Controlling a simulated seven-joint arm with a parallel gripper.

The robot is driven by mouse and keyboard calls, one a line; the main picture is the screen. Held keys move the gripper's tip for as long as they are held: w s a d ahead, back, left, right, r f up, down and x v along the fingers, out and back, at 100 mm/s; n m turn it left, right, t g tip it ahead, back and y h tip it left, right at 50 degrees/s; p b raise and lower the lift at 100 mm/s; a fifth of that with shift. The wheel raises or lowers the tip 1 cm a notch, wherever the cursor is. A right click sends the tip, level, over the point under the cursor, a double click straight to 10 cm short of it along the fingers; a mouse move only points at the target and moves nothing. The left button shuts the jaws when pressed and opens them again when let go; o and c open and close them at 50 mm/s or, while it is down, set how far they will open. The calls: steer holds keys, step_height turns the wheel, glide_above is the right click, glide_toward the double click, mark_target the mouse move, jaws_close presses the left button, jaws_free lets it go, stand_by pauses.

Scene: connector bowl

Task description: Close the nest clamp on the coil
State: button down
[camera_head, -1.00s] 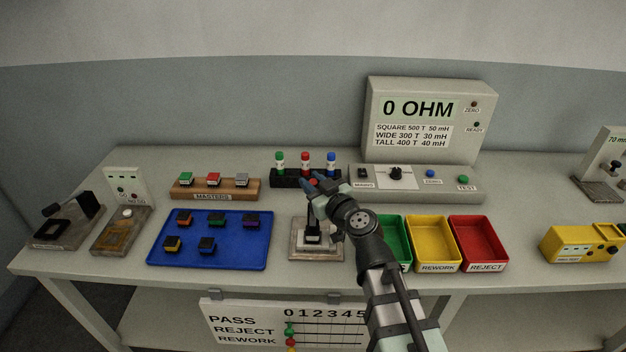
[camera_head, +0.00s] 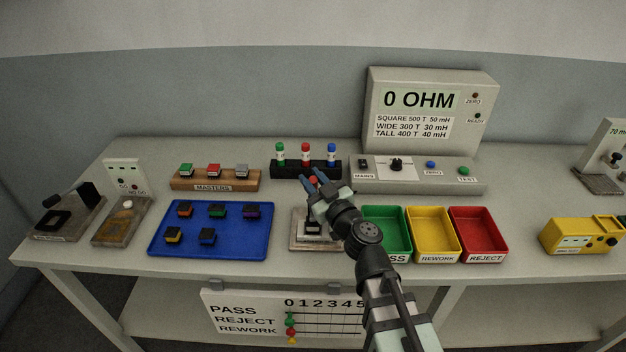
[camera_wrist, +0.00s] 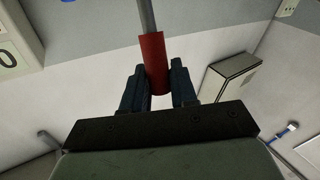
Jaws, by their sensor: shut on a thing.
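The test nest (camera_head: 299,244) is a pale block on a base at the middle of the bench. My gripper (camera_head: 311,186) is above it and hides much of its top. A dark shape, perhaps the coil (camera_head: 312,228), shows below the gripper, but I cannot make out its details. In the wrist view my gripper (camera_wrist: 159,88) is shut on the red grip of the clamp lever (camera_wrist: 153,60), whose grey rod runs up out of the picture. Whether the clamp pad touches the coil is hidden.
A blue tray (camera_head: 160,247) with several small coils lies left of the nest. The green (camera_head: 398,254), yellow (camera_head: 436,255) and red (camera_head: 480,255) bins stand to the right. A black rack (camera_head: 293,175) with three coloured-top probes and the meter (camera_head: 430,90) are behind.

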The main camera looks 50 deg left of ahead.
steer(key=c, duration=1)
jaws_free()
steer(key=shift+r, duration=0.1)
steer(key=shift+r, duration=4.9)
